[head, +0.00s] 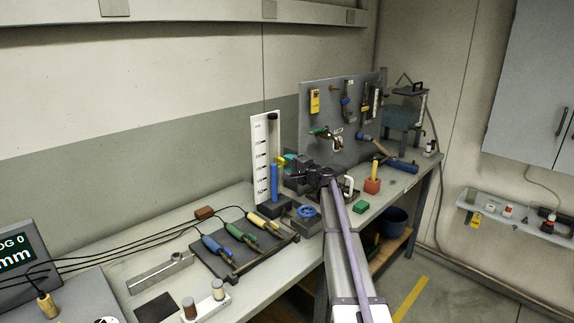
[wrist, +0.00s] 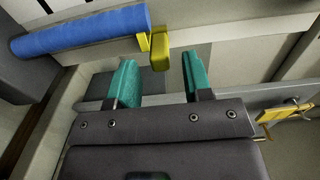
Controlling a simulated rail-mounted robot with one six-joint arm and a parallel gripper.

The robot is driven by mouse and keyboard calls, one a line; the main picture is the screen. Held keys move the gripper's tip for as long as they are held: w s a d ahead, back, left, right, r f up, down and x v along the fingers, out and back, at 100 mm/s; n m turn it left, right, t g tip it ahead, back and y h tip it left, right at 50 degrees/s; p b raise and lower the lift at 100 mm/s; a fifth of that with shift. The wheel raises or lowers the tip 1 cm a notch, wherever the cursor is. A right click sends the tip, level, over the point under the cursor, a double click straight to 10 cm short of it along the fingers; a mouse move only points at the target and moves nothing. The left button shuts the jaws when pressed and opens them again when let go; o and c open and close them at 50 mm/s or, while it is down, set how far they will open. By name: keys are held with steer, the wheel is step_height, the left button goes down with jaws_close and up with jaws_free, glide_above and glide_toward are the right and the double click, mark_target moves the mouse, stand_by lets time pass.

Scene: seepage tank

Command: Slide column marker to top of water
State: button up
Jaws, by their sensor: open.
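A column of blue water (head: 274,183) stands upright in front of a white scale board (head: 260,160). The yellow marker (head: 280,161) sits at about the upper end of the blue. In the wrist view the blue column (wrist: 80,31) lies sideways, and the yellow marker (wrist: 160,51) is at its right end, with a tab toward me. My gripper (wrist: 160,72) has teal fingers, spread open. The tab is just ahead of the fingertips, in the gap and nearer the left finger. No grip on it shows. In the head view my gripper (head: 290,162) is right beside the marker.
A rack with blue, green and yellow-handled leads (head: 240,240) lies on the bench in front. A blue ring-shaped part (head: 306,211) is near the column's base. A grey tool board (head: 320,110) stands behind my arm. A red block (head: 372,186) and green block (head: 361,207) lie to the right.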

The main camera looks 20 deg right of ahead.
steer(key=shift+w+a, duration=0.25)
steer(key=shift+w, duration=0.45)
steer(key=shift+c, duration=0.4)
jaws_close()
steer(key=shift+r+p, duration=0.35)
steer(key=shift+p, duration=0.05)
steer(key=shift+o, duration=0.4)
jaws_free()
